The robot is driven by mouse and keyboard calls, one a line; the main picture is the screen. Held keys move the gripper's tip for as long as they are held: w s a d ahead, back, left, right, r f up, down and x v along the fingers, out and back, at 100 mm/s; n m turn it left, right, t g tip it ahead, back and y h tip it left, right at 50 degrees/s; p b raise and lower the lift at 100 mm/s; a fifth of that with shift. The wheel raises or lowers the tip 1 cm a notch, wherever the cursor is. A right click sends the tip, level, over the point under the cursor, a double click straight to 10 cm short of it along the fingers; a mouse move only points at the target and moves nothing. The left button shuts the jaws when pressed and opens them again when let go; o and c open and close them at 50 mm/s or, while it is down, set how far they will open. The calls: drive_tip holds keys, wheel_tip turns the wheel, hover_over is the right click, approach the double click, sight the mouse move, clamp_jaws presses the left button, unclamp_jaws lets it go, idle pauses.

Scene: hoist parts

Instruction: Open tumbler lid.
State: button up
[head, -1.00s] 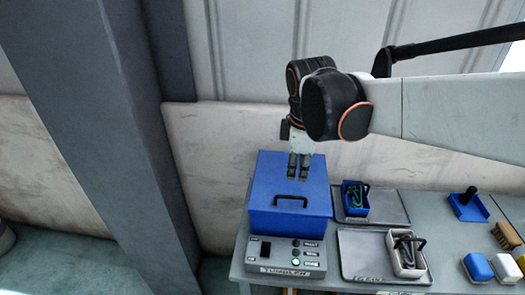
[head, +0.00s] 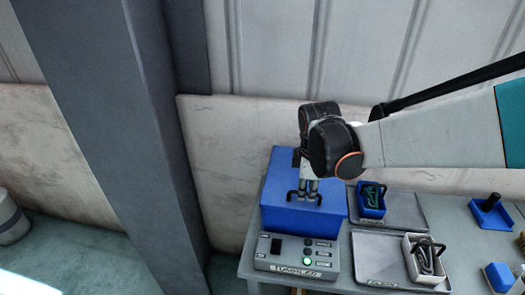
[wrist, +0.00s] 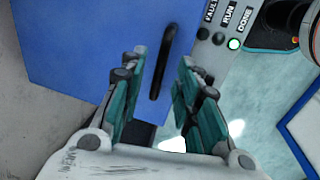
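The tumbler is a blue box on the bench, and its blue lid (head: 279,194) looks closed. A black bar handle (wrist: 163,62) is on the lid near its front edge. In the head view, my gripper (head: 309,190) points down over the lid at the handle and partly hides it. In the wrist view, my gripper (wrist: 164,58) is open, with its teal-padded fingers apart. The handle shows between the fingertips, with gaps on both sides. The depth between fingertips and handle is hard to judge.
A grey control box (head: 283,258) stands in front of the tumbler, its green DONE lamp (wrist: 234,44) lit. Grey trays with a blue bin (head: 372,200) and a white bin (head: 425,262) of dark hooks lie to the right. A grey pillar (head: 120,130) stands at left.

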drive_tip(key=shift+w+f, duration=0.1)
drive_tip(key=shift+f, duration=0.3)
clamp_jaws()
drive_tip(key=shift+r, duration=0.1)
